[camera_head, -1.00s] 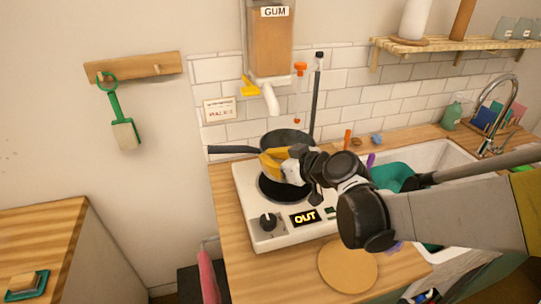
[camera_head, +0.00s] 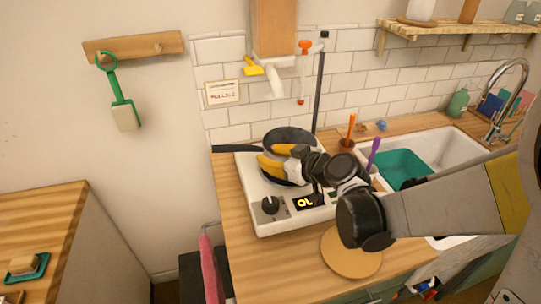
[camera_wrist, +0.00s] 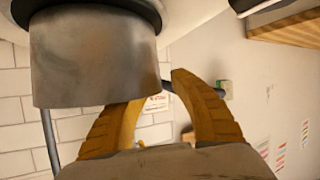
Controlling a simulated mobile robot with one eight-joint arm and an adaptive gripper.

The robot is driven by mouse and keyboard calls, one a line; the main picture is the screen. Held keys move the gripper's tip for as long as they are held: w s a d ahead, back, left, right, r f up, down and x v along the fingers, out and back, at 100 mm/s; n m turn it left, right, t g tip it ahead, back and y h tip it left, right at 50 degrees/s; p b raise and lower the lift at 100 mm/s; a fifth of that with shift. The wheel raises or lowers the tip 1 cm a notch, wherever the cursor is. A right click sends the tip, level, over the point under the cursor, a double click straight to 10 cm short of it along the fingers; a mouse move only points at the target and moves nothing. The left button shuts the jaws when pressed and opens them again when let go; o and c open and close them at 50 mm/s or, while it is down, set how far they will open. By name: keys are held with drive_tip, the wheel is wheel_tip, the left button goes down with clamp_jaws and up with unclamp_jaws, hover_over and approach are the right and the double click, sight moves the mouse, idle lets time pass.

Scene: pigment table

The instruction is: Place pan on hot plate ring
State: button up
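The dark pan (camera_head: 290,134) stands upright over the ring of the white hot plate (camera_head: 258,188), its long handle (camera_head: 236,149) pointing left. In the head view the pan and my gripper hide the ring. In the wrist view, which is upside down, the pan's grey wall (camera_wrist: 95,65) meets the black ring (camera_wrist: 140,7). My gripper (camera_head: 268,157) is at the pan's near rim with its yellow fingers apart, one inside the pan and one outside. A gap shows between the fingers in the wrist view (camera_wrist: 160,95).
The gum dispenser (camera_head: 275,28) with its spout hangs behind the pan. A dark rod (camera_head: 320,85) leans on the tiles. A round wooden board (camera_head: 350,252) lies in front, and a sink (camera_head: 450,150) is at the right. The counter's left strip is clear.

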drive_tip(key=shift+r, duration=0.15)
drive_tip(key=shift+s+d+r, duration=0.15)
drive_tip(key=shift+s+d, duration=0.05)
drive_tip(key=s+d+r+m+g+h+p, duration=0.3)
drive_tip(key=s+d+m+h, duration=0.5)
drive_tip(key=s+d, duration=1)
drive_tip(key=s+r+m+p, duration=0.1)
drive_tip(key=s, duration=0.3)
drive_tip(key=shift+s+d, duration=0.2)
drive_tip(key=shift+d, duration=0.1)
